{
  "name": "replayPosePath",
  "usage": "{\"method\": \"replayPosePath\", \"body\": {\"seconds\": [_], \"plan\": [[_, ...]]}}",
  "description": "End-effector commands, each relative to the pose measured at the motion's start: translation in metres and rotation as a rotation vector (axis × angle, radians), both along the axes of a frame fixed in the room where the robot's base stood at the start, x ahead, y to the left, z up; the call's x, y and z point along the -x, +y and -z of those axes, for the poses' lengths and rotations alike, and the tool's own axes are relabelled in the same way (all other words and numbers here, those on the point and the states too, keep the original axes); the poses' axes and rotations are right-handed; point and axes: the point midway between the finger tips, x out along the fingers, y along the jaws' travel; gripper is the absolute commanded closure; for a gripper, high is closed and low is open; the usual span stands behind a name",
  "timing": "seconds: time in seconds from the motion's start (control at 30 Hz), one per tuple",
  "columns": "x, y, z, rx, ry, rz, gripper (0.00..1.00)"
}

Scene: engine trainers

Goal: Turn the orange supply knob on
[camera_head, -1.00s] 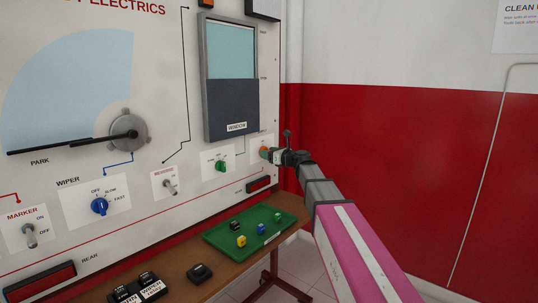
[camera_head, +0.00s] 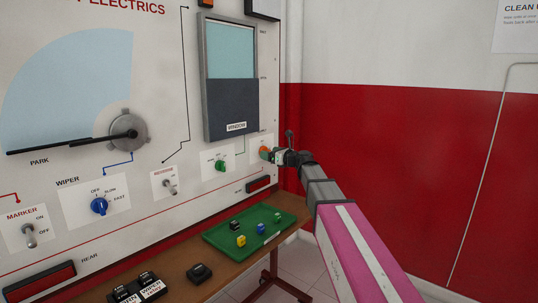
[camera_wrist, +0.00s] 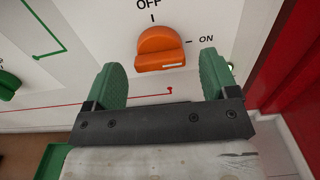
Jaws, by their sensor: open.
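The orange supply knob (camera_wrist: 160,48) is on the white panel in the wrist view, with OFF printed above it and ON to its right. Its grip bar lies about level, and the white mark is on its right half, toward the ON side. My gripper (camera_wrist: 161,62) is open, its green fingers left and right of the knob and apart from it, with a gap on each side. In the head view the orange knob (camera_head: 264,151) shows at the panel's right end, just left of my gripper (camera_head: 275,156).
A green knob (camera_head: 220,165) is left of the orange one and shows at the wrist view's left edge (camera_wrist: 8,84). Below is a shelf with a green tray (camera_head: 222,243) holding several small blocks. The red wall (camera_head: 400,170) is to the right.

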Motion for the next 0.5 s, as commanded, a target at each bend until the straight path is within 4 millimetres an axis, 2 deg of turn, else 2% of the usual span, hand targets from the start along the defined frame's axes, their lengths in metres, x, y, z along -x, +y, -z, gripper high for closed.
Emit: {"method": "replayPosePath", "body": {"seconds": [0.3, 0.5], "plan": [[0.039, -0.047, 0.0, 0.0, 0.0, 0.002, 0.2], [0.055, -0.069, 0.0, 0.0, 0.0, 0.001, 0.2]]}}
